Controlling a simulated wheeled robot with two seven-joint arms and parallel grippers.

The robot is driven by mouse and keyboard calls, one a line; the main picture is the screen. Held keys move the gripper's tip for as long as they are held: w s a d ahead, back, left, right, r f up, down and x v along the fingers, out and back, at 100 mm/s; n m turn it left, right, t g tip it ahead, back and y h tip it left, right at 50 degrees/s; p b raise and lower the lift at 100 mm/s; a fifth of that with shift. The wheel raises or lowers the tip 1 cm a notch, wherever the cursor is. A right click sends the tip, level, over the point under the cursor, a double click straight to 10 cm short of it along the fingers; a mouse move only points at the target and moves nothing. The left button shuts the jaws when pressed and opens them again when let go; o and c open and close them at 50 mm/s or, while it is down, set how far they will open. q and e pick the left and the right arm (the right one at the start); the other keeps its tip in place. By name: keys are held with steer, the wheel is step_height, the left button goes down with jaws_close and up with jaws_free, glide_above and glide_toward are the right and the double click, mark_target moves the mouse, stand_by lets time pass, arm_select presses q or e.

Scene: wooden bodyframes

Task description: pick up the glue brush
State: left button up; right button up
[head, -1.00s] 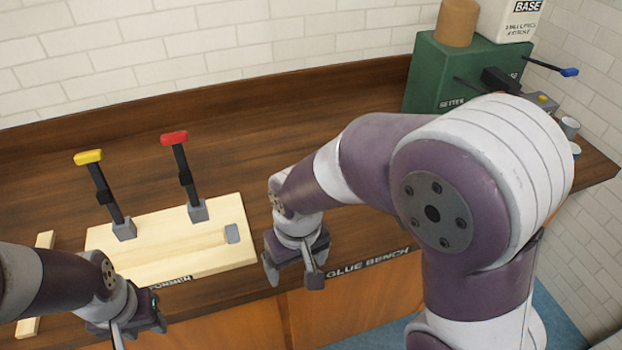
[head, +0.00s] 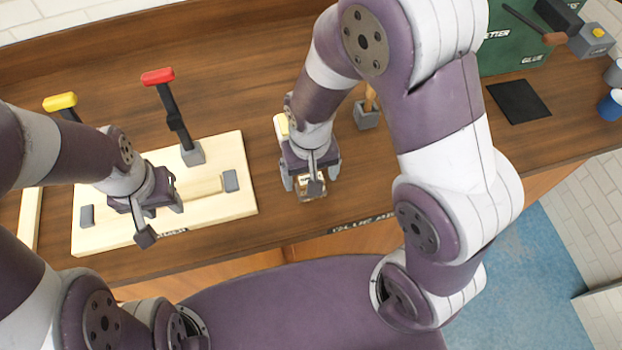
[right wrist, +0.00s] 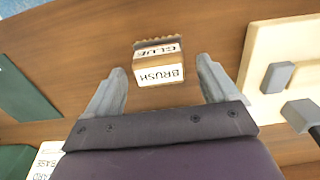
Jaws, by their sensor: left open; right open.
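A small block labelled GLUE BRUSH (right wrist: 158,72), with a white face and a brown ragged edge, lies on the brown bench in the right wrist view. It sits between and just beyond the fingertips of my right gripper (right wrist: 160,66), which is open and touches nothing that I can see. In the head view the glue brush (head: 312,194) shows only partly, below my right gripper (head: 311,178). A handle is not clearly visible. My left gripper (head: 161,220) is open and empty above the pale wooden board.
The pale board (head: 225,205) carries a red-topped clamp (head: 172,110) and grey blocks. A yellow-topped clamp (head: 60,101) is partly hidden. A grey holder (head: 367,117) with a wooden handle stands right of my right gripper. A green box (head: 515,45) stands at the back right.

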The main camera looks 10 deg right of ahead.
steer(key=shift+s+f, duration=0.25)
steer(key=shift+f, duration=1)
steer(key=shift+w+f, duration=0.15)
steer(key=c, duration=1)
step_height(320, 180, up, 4)
steer(key=shift+r, duration=0.1)
steer(key=s+d+r, duration=0.7)
steer(key=s, duration=0.2)
steer(key=shift+d, duration=0.3)
steer(key=o, duration=0.5)
steer(key=shift+c, duration=0.2)
steer(key=c, duration=0.3)
